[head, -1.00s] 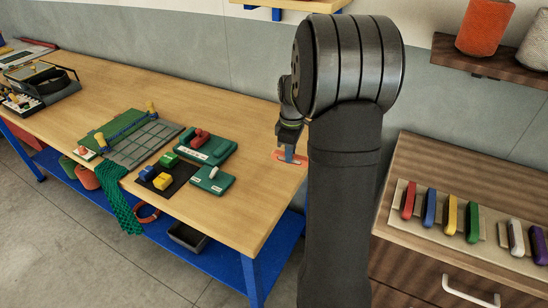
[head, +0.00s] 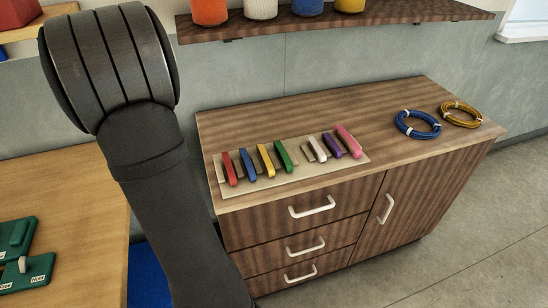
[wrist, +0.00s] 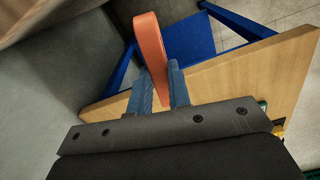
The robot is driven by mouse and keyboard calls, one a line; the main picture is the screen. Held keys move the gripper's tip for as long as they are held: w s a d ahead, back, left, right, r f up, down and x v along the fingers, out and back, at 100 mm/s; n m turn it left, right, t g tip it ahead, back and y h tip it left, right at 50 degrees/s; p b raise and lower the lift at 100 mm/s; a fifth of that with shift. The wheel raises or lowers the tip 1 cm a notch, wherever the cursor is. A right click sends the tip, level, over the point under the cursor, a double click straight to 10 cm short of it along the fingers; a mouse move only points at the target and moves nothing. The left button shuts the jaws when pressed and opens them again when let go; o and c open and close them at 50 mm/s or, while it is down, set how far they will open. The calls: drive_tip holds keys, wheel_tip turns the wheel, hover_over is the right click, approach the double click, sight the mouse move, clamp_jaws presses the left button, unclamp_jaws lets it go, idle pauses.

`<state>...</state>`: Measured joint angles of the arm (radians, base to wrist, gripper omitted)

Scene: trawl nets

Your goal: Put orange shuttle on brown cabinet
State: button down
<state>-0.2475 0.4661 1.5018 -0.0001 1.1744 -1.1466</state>
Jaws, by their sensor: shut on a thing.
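My gripper (wrist: 160,80) is shut on the orange shuttle (wrist: 150,42) in the wrist view. The shuttle sticks out beyond the blue-grey fingers, with part of it between them. My gripper and the shuttle are out of sight in the head view. The brown cabinet (head: 390,97) stands at the centre right of the head view, with drawers, a door and white handles. A wood-brown surface at the top left corner of the wrist view may be part of it. In the head view my arm is left of the cabinet.
A pale board (head: 228,188) on the cabinet carries several coloured shuttles, with a wider gap between green and white. A blue coil (head: 417,124) and a yellow coil (head: 461,114) lie at its right. A shelf (head: 350,22) with spools hangs above. The workbench (head: 75,195) is at left.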

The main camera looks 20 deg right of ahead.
drive_tip(key=d+r+m, duration=0.2)
drive_tip(key=d+m, duration=0.6)
drive_tip(key=d, duration=1.7)
drive_tip(key=s+d+r+m, duration=0.1)
drive_tip(key=s+d+m, duration=0.4)
drive_tip(key=d, duration=0.7)
drive_tip(key=s+d+r+m, duration=0.1)
drive_tip(key=s+d+m, duration=0.35)
drive_tip(key=d, duration=0.75)
drive_tip(key=n, duration=0.1)
hover_over(299, 156)
wheel_tip(299, 156, down, 7)
drive_tip(key=shift+d+r, duration=0.1)
drive_tip(key=shift+f, duration=2)
drive_tip(key=shift+f, duration=0.1)
drive_tip(key=c, duration=1.3)
unclamp_jaws()
drive_tip(key=shift+c, duration=0.2)
